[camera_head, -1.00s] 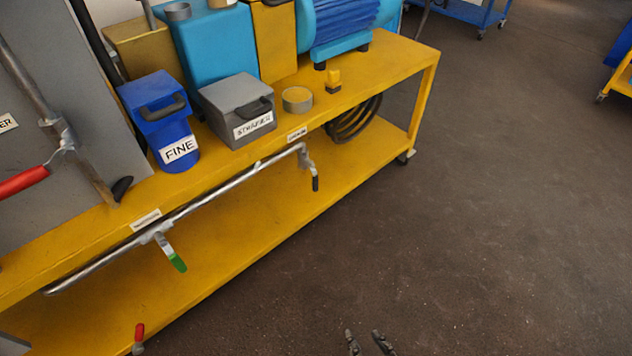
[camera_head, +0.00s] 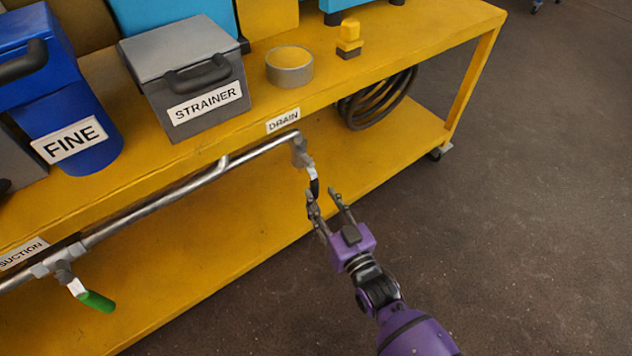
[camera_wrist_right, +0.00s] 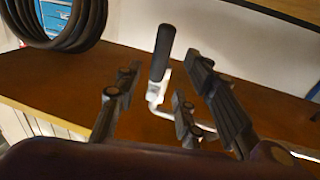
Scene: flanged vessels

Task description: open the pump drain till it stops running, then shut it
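The pump drain valve (camera_head: 301,155) sits at the right end of the metal pipe, under the DRAIN label (camera_head: 284,120). Its lever has a black grip (camera_head: 314,187) that points down. My right gripper (camera_head: 325,194) is open and empty, with its fingertips at the lower end of this grip. In the right wrist view the black grip (camera_wrist_right: 162,53) and its pale metal stem (camera_wrist_right: 157,92) show between the spread fingers (camera_wrist_right: 163,84). I see no clear contact. Whether anything runs from the drain cannot be told. My left gripper is not in view.
The suction valve's green lever (camera_head: 97,300) hangs further left on the pipe (camera_head: 170,195). The grey STRAINER box (camera_head: 180,75) and blue FINE vessel (camera_head: 75,110) stand on the yellow bench. A coiled black hose (camera_head: 375,105) lies behind the drain. Floor to the right is clear.

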